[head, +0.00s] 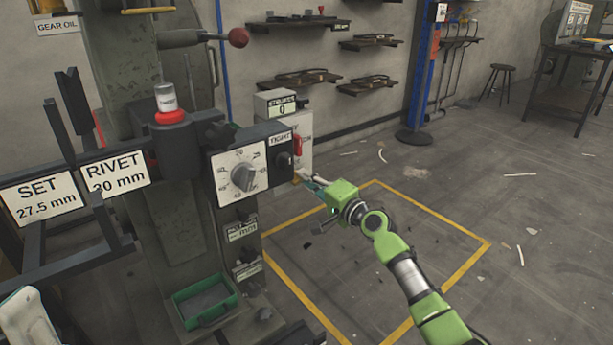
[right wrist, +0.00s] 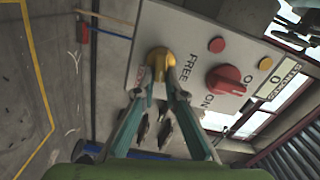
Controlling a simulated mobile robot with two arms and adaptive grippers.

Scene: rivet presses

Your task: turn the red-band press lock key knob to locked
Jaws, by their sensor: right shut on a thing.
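The press with a red band (head: 170,117) stands at the left of the head view. A white control box (head: 299,140) is on its right side. In the right wrist view its panel (right wrist: 205,35) bears a yellow knob (right wrist: 160,60) beside the word FREE. Small red lettering beside the knob is partly hidden by a finger. My right gripper (head: 302,178) reaches the box's lower edge; in the wrist view its fingertips (right wrist: 160,88) are shut on the yellow knob. The knob's exact angle is hard to tell. My left gripper is out of view.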

